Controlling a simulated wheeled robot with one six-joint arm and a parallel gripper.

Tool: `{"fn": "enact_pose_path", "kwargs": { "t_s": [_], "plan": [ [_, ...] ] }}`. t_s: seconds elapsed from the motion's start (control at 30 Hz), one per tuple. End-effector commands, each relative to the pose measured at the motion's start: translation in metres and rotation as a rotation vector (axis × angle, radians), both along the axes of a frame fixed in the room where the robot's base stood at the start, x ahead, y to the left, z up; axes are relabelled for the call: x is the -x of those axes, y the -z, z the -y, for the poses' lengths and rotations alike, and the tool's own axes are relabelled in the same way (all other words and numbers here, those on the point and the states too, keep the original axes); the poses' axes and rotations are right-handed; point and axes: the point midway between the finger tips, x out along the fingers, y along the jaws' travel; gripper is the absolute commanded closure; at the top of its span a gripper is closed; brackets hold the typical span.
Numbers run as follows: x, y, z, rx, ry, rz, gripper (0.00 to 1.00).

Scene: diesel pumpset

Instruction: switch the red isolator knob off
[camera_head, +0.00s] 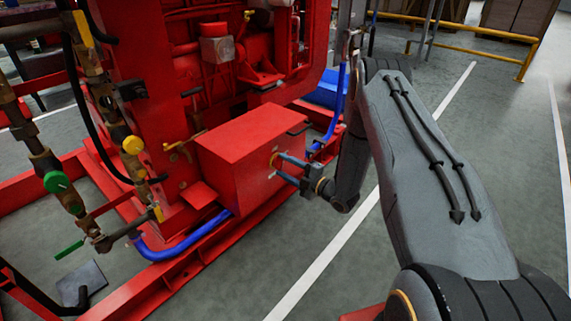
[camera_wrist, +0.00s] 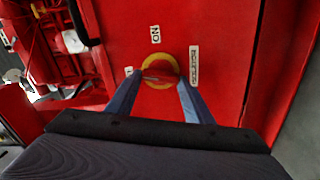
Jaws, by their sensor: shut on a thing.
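The red isolator knob (camera_wrist: 162,69) sits on a round yellow plate (camera_wrist: 158,84) on the side face of a red box (camera_wrist: 225,25). In the wrist view my gripper (camera_wrist: 160,78) has its two blue fingers on either side of the knob, shut on it. An "ON" label (camera_wrist: 155,34) and an "ISOLATOR" label (camera_wrist: 194,66) are beside the plate. Another label at its left is partly hidden by a finger. In the head view my gripper (camera_head: 277,166) reaches the red box (camera_head: 240,142) from the right. The knob itself is mostly hidden there.
The red pumpset engine (camera_head: 215,50) stands behind the box. A blue hose (camera_head: 185,248) runs along the red base frame (camera_head: 190,268). Valves and pipes stand at the left. Open floor (camera_head: 400,250) with white lines lies at the right, before a yellow rail (camera_head: 470,32).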

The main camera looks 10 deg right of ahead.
Motion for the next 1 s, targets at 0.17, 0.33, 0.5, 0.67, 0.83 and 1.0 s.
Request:
{"fn": "enact_pose_path", "kwargs": {
  "t_s": [0.17, 0.33, 0.5, 0.67, 0.83, 1.0],
  "plan": [
    [0.0009, -0.0001, -0.0002, 0.090, 0.000, 0.064, 0.76],
    [0.0011, 0.0012, -0.0004, 0.149, -0.001, 0.106, 0.76],
    [0.0008, 0.0016, -0.0003, 0.180, 0.000, 0.130, 0.76],
    [0.0006, 0.0018, -0.0003, 0.192, 0.000, 0.138, 0.76],
    [0.0005, 0.0019, -0.0003, 0.192, 0.000, 0.138, 0.76],
    [0.0006, 0.0019, -0.0003, 0.192, 0.000, 0.138, 0.52]
  ]
}}
